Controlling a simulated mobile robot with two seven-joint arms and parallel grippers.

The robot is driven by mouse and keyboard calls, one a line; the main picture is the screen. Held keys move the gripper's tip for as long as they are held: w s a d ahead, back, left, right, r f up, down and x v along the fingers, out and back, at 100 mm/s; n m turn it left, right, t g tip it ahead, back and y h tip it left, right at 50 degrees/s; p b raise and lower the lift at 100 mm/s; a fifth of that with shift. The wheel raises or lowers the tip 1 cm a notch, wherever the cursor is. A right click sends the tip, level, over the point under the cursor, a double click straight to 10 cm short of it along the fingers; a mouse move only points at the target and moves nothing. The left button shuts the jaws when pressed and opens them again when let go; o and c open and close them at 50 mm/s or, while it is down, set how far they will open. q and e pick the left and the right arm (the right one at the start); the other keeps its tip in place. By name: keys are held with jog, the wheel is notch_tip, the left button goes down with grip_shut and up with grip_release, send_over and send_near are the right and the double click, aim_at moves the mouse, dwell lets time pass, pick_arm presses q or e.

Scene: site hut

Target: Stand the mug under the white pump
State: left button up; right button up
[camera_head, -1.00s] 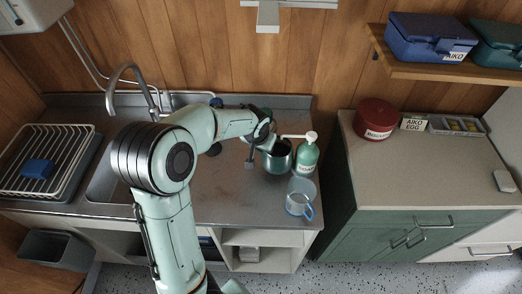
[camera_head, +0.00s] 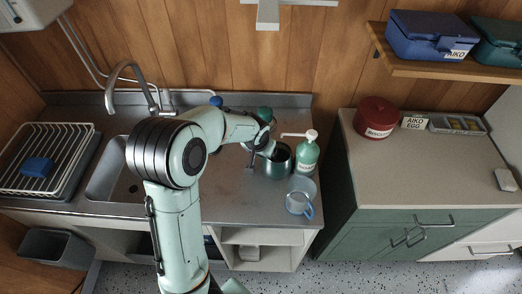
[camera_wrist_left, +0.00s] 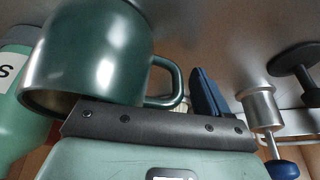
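The dark green mug (camera_head: 278,163) stands upright on the steel counter, its dark opening facing up. The green pump bottle (camera_head: 307,160) stands just right of it, and its white pump (camera_head: 297,135) points left over the mug's far side. In the left wrist view the mug (camera_wrist_left: 95,55) fills the upper left, its handle towards the dark blue fingers (camera_wrist_left: 207,92); part of the bottle (camera_wrist_left: 20,90) shows at the left edge. My left gripper (camera_head: 266,148) is at the mug's left side. Its grip on the handle is unclear. My right gripper is not in view.
A clear jug with a blue handle (camera_head: 300,197) stands in front of the bottle near the counter edge. A green-topped item (camera_head: 264,114) is behind the gripper. The sink (camera_head: 112,175) and dish rack (camera_head: 45,160) are left. The front middle counter is clear.

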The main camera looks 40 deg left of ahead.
pick_arm(q)
jog(key=shift+r, duration=0.3)
jog(key=v, duration=1.1)
jog(key=shift+s+r, duration=0.15)
jog(key=shift+r, duration=0.15)
jog(key=shift+d, duration=0.1)
